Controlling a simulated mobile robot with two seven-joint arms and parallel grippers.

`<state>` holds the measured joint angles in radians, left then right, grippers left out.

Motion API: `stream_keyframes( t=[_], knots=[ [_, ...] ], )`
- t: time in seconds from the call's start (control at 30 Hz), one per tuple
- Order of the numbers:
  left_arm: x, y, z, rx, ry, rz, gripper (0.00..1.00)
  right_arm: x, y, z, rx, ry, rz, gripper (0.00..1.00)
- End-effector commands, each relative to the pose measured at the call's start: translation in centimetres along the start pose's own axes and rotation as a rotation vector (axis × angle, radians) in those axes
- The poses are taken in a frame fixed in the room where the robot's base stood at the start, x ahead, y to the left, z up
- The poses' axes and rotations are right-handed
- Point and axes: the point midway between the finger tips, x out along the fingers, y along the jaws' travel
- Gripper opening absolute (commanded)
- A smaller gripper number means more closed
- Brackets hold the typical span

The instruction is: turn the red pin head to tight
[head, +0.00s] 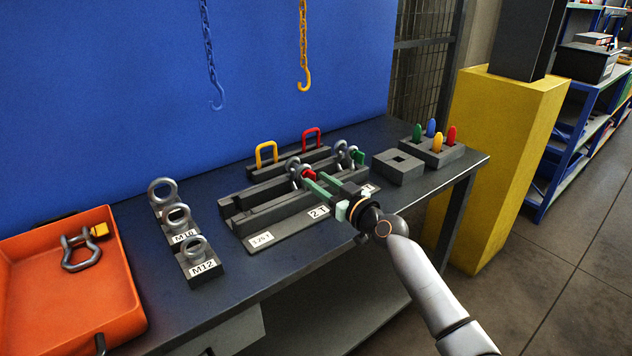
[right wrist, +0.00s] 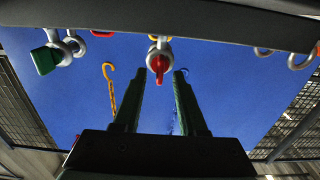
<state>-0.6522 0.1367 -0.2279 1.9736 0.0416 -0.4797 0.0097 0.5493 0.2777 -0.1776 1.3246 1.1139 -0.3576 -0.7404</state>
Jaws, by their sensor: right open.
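The red pin head (head: 309,174) sits on a grey shackle (head: 295,168) in the dark slotted stand, near the 2 T label. In the right wrist view the red pin head (right wrist: 159,63) shows between the fingertip ends, with the shackle's grey ring behind it. My right gripper (head: 313,178) is open, its green fingers pointing at the pin head from the front. In the right wrist view the fingers (right wrist: 159,78) stand to either side of the pin head with a visible gap. Whether they touch it cannot be told. My left gripper is not in view.
A second shackle with a green pin head (head: 358,157) stands close to the right. Eye bolts (head: 176,216) and an orange tray (head: 70,290) are at the left. A block with coloured pegs (head: 440,152) is at the right. Hooks hang above (head: 304,80).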

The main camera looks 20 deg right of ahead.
Motion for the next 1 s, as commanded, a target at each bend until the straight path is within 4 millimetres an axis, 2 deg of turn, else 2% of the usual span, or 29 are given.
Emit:
stream_keyframes(
  t=[0.2,0.53,0.9,1.0],
  knots=[
    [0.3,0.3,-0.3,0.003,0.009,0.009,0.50,1.5,0.0,0.0,0.001,0.000,0.000,0.41],
    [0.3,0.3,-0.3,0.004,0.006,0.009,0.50,1.6,0.0,0.0,0.000,0.000,0.000,0.40],
    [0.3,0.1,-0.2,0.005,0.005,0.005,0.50,1.6,0.0,0.0,0.000,0.000,0.000,0.00],
    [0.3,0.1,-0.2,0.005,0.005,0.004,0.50,1.6,0.0,0.0,0.000,0.000,0.000,0.00]
  ],
)
